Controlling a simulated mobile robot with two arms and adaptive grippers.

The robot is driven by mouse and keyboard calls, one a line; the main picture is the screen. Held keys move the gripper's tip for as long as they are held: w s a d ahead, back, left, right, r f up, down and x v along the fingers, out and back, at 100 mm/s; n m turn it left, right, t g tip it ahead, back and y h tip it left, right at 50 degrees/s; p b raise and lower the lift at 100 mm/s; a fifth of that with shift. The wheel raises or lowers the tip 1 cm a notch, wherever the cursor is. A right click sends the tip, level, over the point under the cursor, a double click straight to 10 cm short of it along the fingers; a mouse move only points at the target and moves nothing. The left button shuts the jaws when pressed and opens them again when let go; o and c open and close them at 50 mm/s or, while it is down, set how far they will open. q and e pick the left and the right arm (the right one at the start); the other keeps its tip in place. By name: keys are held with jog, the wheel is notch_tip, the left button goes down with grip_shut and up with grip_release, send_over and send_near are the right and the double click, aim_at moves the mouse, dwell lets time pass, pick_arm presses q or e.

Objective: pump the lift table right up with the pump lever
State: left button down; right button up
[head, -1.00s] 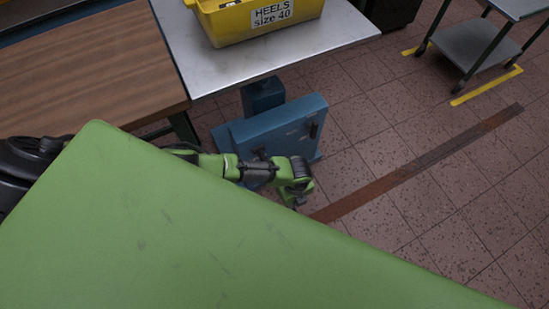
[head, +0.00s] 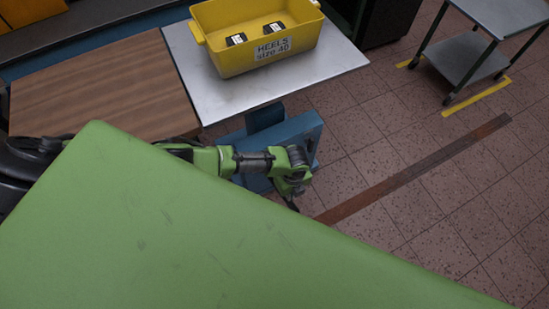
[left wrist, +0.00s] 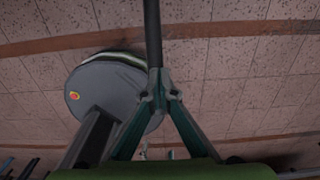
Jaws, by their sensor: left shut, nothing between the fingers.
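The lift table has a grey metal top (head: 300,88) and a blue base (head: 306,132) on the floor beneath it. A yellow bin (head: 225,58) labelled "HEELS size 40" stands on the top. My left gripper (head: 293,202) is low beside the blue base, pointing down, its tip partly hidden behind my green body panel. In the left wrist view my left gripper (left wrist: 156,85) is shut and empty. A dark upright bar (left wrist: 152,30) lines up with its fingertips; I cannot tell whether this is the pump lever or whether they touch. My right gripper is out of view.
A wooden bench (head: 100,85) adjoins the lift table on the left. A wheeled trolley (head: 465,55) stands at the far right by yellow floor tape (head: 478,97). A rusty brown strip (head: 415,170) crosses the tiled floor, which is otherwise clear on the right.

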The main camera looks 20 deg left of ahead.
pick_arm(q)
jog(key=shift+f, duration=0.2)
notch_tip(320, 180, down, 5)
jog(key=b, duration=0.4)
jog(key=shift+s+a+f+b, duration=0.1)
jog(key=shift+s+b, duration=0.05)
jog(key=shift+b, duration=0.15)
jog(key=shift+a, duration=0.1)
jog(key=r+p, duration=0.1)
jog(key=r, duration=0.1)
jog(key=r+p, duration=0.3)
jog(key=p, duration=0.1)
jog(key=shift+d+r, duration=0.25)
jog(key=shift+r, duration=0.15)
jog(key=shift+f, duration=0.1)
